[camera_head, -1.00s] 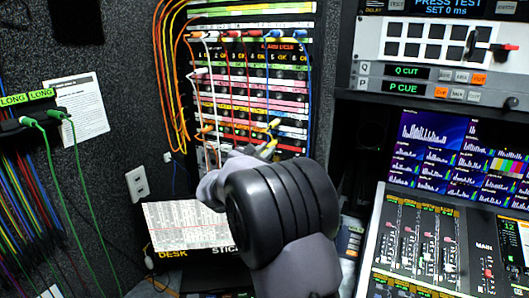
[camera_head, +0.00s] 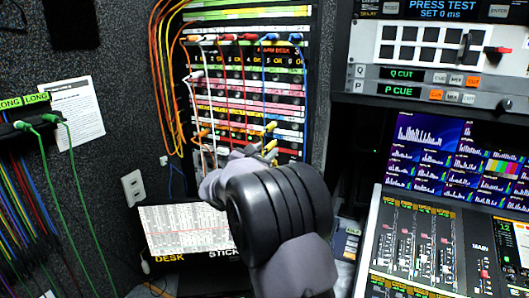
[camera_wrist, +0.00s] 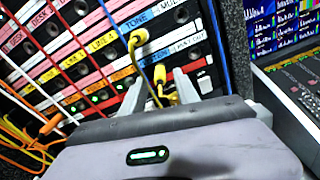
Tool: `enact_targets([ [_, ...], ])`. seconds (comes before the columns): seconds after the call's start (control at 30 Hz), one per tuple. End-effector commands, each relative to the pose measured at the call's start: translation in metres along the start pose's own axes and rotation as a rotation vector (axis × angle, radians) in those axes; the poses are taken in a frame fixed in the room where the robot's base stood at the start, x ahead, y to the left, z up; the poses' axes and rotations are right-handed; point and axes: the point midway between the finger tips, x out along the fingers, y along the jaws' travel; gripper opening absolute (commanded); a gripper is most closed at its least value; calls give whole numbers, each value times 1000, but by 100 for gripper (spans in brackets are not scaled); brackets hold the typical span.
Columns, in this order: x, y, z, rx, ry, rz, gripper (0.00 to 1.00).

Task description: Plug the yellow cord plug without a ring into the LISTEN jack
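In the wrist view my gripper (camera_wrist: 162,92) points at the patch panel, its two grey fingers apart. A yellow plug (camera_wrist: 158,77) with a yellow cord shows between them, with what looks like space on both sides. Another yellow plug (camera_wrist: 138,38) sits above it, near the TONE label. The two yellow plugs also show in the head view, an upper one (camera_head: 270,127) and a lower one (camera_head: 269,146) close to the fingers. I cannot tell which plug has a ring. No LISTEN label is clearly readable, so I cannot pick out that jack. My arm hides the panel's lower part.
Red, white and blue cords hang across the patch panel (camera_head: 305,100); orange cords (camera_head: 165,70) loop at its left. A blue cord (camera_wrist: 218,40) passes right of the gripper. A mixing console (camera_head: 425,245) stands at the right. A printed sheet (camera_head: 187,229) lies below the panel.

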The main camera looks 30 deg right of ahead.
Motion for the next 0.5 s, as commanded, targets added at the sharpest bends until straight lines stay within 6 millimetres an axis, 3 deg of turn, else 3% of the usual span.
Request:
enact_targets([
  [0.33,-4,0,0,-1,1,0,41],
  [0.5,-40,2,1,0,2,3,41],
])
